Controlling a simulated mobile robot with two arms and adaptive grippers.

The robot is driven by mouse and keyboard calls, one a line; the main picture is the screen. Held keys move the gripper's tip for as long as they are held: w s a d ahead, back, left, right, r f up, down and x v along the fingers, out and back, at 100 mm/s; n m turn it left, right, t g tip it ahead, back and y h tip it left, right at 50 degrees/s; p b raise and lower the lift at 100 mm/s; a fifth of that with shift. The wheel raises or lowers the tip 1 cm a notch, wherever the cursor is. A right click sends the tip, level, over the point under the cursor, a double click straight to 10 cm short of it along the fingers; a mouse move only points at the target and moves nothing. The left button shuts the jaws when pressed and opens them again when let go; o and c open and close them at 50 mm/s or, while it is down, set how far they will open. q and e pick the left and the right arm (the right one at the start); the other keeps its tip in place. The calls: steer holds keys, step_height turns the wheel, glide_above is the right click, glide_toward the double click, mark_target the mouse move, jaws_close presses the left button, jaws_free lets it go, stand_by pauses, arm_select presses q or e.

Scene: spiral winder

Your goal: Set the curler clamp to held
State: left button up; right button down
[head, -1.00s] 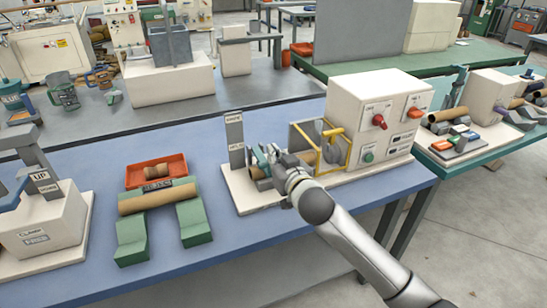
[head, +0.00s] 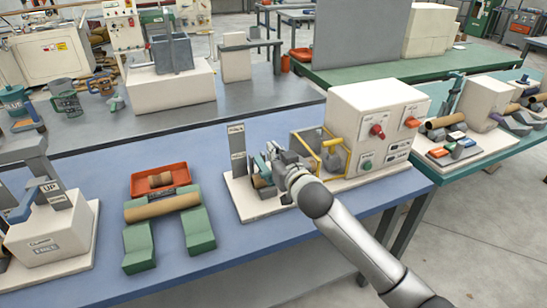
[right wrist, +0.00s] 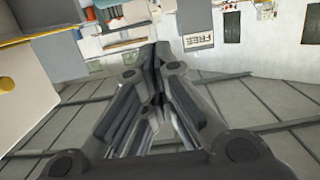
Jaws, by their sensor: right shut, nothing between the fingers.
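The spiral winder (head: 372,125) is a cream box on a pale base on the blue table. At the left end of its base stands a grey post (head: 238,152) with two small labels. A label reading FREE (right wrist: 198,40) shows upside down in the right wrist view. A teal part (head: 262,168), apparently of the clamp, sits beside the post, partly hidden by my right gripper (head: 274,155). That gripper is shut and empty, close to the teal part; contact cannot be told. Its fingers also meet in the right wrist view (right wrist: 156,55). My left gripper is not in view.
A yellow guard frame (head: 347,160) stands just right of my gripper. Green supports (head: 140,245) carry a brown tube (head: 162,204) near an orange tray (head: 180,180). A box with a lever marked UP (head: 45,235) stands at left. The front-middle blue table is clear.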

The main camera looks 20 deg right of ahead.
steer(key=s+b, duration=0.2)
steer(key=s, duration=0.8)
steer(key=shift+d+r, duration=0.2)
steer(key=shift+r, duration=0.2)
